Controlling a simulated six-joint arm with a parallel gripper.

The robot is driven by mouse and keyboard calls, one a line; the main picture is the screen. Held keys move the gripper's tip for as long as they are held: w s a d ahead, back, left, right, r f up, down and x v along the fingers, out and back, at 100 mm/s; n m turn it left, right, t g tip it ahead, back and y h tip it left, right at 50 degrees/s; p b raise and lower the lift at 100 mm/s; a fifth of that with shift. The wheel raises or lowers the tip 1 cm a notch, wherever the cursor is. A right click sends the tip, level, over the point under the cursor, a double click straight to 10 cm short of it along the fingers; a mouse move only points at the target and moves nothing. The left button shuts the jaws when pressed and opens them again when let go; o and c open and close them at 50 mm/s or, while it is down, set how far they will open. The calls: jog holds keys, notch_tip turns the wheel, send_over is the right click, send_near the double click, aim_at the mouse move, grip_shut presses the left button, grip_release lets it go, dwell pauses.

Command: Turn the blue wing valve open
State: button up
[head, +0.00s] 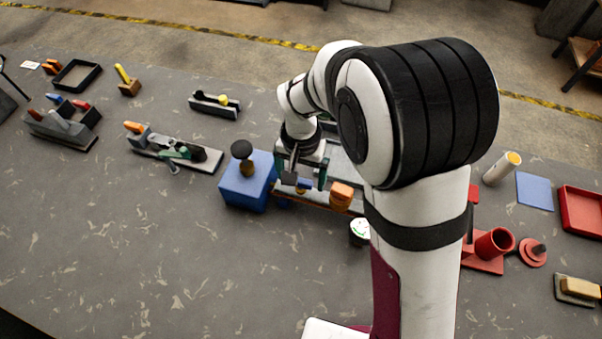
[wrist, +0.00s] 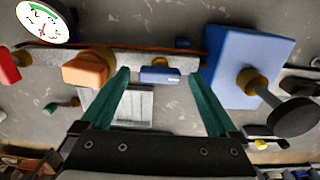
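The blue wing valve (wrist: 160,76) sits on a pale pipe-like bar in the wrist view, with its wing lying along the bar and a brass part behind it. My gripper (wrist: 159,72) is open, its two green fingers on either side of the blue wing with a gap at each side. In the head view my gripper (head: 299,176) is low over the same bar, between the blue box and the orange valve. The blue wing is mostly hidden there by the gripper. I cannot tell the fingertips' exact height against the wing.
An orange wing valve (wrist: 86,68) is on the same bar, close to one finger. A blue box (wrist: 245,60) with a brass stem and black knob (wrist: 292,117) stands close by the other finger. A round dial gauge (wrist: 43,21) is near the bar's end. The front left table is clear.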

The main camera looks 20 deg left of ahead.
aim_at(301, 180)
notch_tip(301, 180, up, 16)
dwell(0.4)
jog(key=shift+f, duration=0.1)
jog(key=s+d+m+y, duration=0.1)
jog(key=s+d+m, duration=0.2)
jog(key=s+d, duration=0.9)
jog(key=s+d+f+m, duration=0.2)
jog(key=s+d+f, duration=0.1)
jog(key=s+d, duration=0.2)
jog(key=shift+s+d+y, duration=0.3)
jog(key=shift+s+y, duration=0.1)
jog(key=shift+s, duration=0.45)
